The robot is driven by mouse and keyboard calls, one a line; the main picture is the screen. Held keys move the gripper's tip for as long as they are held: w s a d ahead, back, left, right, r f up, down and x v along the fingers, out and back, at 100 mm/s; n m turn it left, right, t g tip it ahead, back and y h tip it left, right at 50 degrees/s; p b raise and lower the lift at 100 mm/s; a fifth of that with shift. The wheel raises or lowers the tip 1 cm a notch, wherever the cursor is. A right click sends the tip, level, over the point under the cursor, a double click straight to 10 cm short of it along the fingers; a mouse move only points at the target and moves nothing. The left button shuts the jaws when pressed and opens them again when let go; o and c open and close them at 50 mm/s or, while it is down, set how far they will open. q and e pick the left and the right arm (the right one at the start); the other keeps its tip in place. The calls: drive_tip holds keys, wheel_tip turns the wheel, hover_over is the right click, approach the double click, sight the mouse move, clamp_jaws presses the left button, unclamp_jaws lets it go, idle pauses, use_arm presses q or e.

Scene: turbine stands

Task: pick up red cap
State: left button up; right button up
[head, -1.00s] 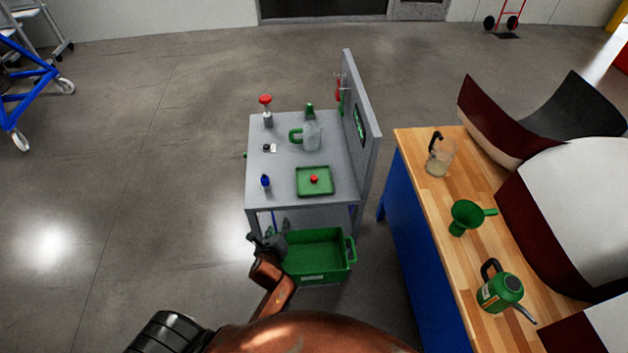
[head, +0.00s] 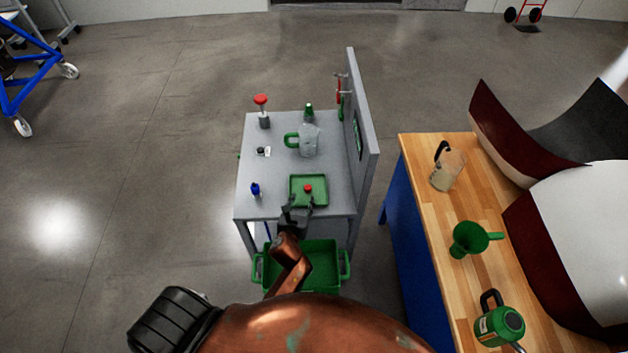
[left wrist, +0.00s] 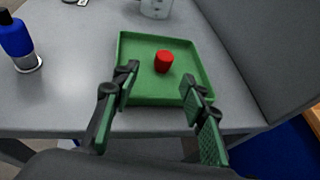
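The small red cap (head: 308,188) stands in a shallow green tray (head: 322,180) near the front edge of the grey table. In the left wrist view the red cap (left wrist: 163,61) sits near the tray's middle, beyond the fingertips. My left gripper (head: 296,212) is at the tray's near edge in the head view. In the left wrist view my left gripper (left wrist: 160,82) is open, with its two fingers apart and nothing between them. The fingertips overlap the near part of the tray; their height above it is hard to tell. My right gripper is not in view.
A blue bottle (head: 255,189) stands left of the tray. A clear jug (head: 308,140) and a red-topped item (head: 261,106) stand farther back. An upright panel (head: 364,150) closes the table's right side. A green bin (head: 322,262) lies below the front edge.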

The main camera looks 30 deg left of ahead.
sight(307, 190)
use_arm(q)
drive_tip(key=shift+w+f, duration=0.15)
drive_tip(key=shift+w, duration=0.75)
drive_tip(key=x, duration=0.3)
drive_tip(key=shift+w+a, duration=0.15)
drive_tip(key=shift+w, duration=0.15)
drive_tip(key=x, duration=0.3)
drive_tip(key=shift+b, duration=0.35)
drive_tip(key=shift+w, duration=0.15)
drive_tip(key=c, duration=0.9)
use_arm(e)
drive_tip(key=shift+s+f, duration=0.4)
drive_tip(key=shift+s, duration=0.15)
